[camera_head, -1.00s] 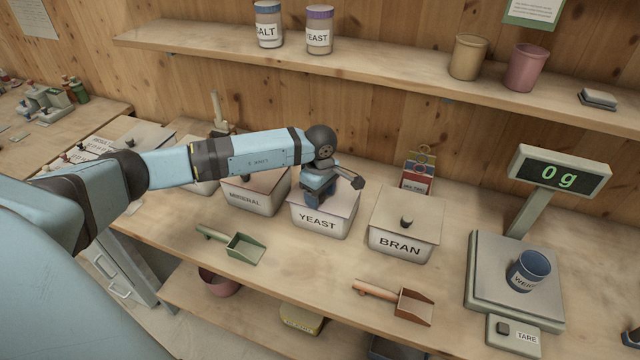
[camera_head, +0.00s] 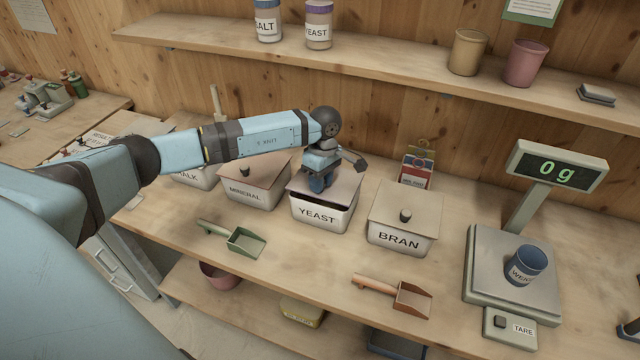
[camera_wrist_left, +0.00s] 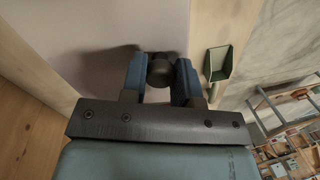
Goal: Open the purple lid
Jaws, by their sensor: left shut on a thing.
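The dull purple-brown lid (camera_head: 347,187) sits over the white bin labelled YEAST (camera_head: 318,214), in the middle of the row on the bench. A dark gap shows between the lid's front edge and the bin, so the lid is raised at the front. My left gripper (camera_head: 319,184) reaches down onto the lid from above. In the left wrist view its blue fingers are shut on the dark round knob (camera_wrist_left: 160,70) of the lid (camera_wrist_left: 100,40). The inside of the bin is hidden.
A green scoop (camera_head: 240,239) and a brown scoop (camera_head: 408,299) lie in front. A scale (camera_head: 515,265) holds a blue cup (camera_head: 525,265). A shelf (camera_head: 380,66) runs above.

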